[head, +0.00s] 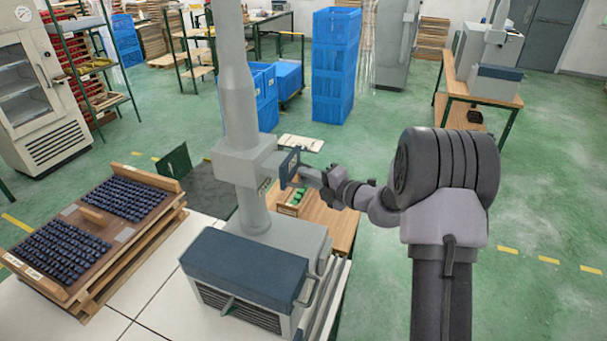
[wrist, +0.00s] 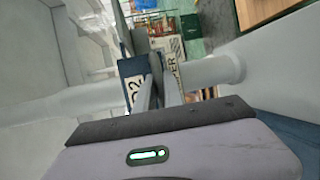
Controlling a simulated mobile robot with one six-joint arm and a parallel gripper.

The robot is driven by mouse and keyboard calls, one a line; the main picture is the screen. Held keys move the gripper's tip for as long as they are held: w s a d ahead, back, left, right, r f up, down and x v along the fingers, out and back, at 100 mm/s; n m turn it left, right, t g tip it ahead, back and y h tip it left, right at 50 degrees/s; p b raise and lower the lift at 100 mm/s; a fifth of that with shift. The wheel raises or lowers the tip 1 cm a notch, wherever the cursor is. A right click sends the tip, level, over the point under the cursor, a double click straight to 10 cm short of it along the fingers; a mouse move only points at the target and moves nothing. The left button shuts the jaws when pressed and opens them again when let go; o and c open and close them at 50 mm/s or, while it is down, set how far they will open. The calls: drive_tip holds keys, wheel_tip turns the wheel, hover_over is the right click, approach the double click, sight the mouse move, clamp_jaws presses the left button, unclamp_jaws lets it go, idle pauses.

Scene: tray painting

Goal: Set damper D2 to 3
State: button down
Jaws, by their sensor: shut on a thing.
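Damper D2 is on a grey box (head: 243,160) in the upright grey duct. Its dark blue face plate (head: 289,166) is on the box's right side. In the wrist view, the plate (wrist: 133,88) shows white "2" lettering, and a white label (wrist: 168,58) beside it shows part of the word "DAMPER". My gripper (head: 303,171) reaches in from the right, against the plate. In the wrist view, its fingers (wrist: 159,88) are shut on what looks like the damper lever, mostly hidden between them. The scale and the lever's setting are not readable.
A grey machine with a blue top (head: 245,268) stands below the duct. A wooden tray (head: 90,228) with rows of dark pieces is at left. A wooden table (head: 345,212) with green items is behind my gripper. Blue crates (head: 334,65) stand at the back. Green floor is open at right.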

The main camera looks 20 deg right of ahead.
drive_tip(key=c, duration=1.5)
unclamp_jaws()
drive_tip(key=shift+o, duration=0.2)
drive_tip(key=shift+s, duration=0.1)
drive_tip(key=p+v, duration=0.1)
drive_tip(key=v, duration=1.6)
drive_tip(key=shift+p, duration=0.4)
drive_tip(key=shift+d+r, duration=0.1)
drive_tip(key=shift+d, duration=0.05)
